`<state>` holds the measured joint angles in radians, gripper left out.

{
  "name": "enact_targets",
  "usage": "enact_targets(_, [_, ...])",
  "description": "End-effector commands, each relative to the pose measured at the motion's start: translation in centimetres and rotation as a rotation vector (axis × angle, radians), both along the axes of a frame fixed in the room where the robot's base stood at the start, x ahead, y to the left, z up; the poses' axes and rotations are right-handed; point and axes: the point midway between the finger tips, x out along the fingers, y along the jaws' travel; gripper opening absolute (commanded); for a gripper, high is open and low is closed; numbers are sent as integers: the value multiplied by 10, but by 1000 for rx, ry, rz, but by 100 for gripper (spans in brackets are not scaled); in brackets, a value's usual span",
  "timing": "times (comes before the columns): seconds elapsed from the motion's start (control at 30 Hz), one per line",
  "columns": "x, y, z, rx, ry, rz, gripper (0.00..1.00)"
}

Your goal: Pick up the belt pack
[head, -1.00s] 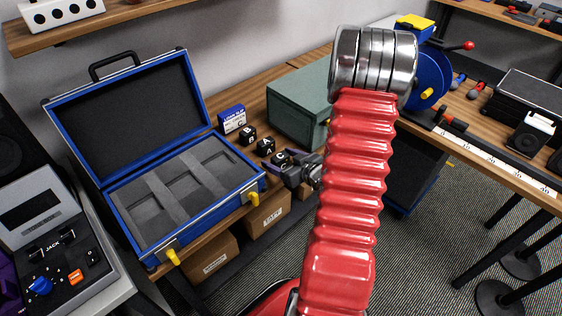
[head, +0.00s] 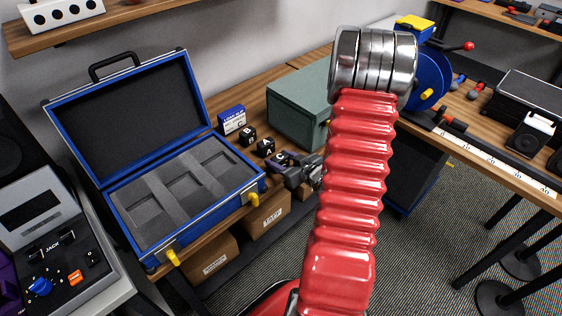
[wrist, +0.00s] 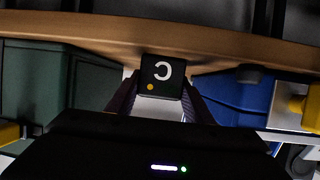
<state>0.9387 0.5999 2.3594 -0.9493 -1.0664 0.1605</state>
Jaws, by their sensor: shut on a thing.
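A small black belt pack marked C (wrist: 162,72), with a yellow dot, sits between the two fingers of my gripper (wrist: 160,86) in the wrist view. The fingers are shut on its sides. In the head view my gripper (head: 281,161) is at the front edge of the wooden bench, and its fingers largely hide the pack. Two similar black belt packs, B (head: 248,135) and A (head: 265,148), stand just behind and to the left. I cannot tell whether pack C touches the bench.
An open blue case (head: 262,188) with empty foam compartments stands to the left. A blue and white box (head: 232,119) is behind the packs. A green box (head: 300,106) stands close on the right. Cardboard boxes (head: 268,215) sit on the shelf below.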

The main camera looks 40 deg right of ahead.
Motion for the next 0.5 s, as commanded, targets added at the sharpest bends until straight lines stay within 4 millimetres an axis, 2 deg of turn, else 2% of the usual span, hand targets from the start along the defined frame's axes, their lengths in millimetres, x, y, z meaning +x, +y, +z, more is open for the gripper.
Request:
enact_targets(0.27, [0, 0, 6, -2, -2, 0, 21])
enact_targets(0.5, [0, 0, 29, -4, -3, 1, 21])
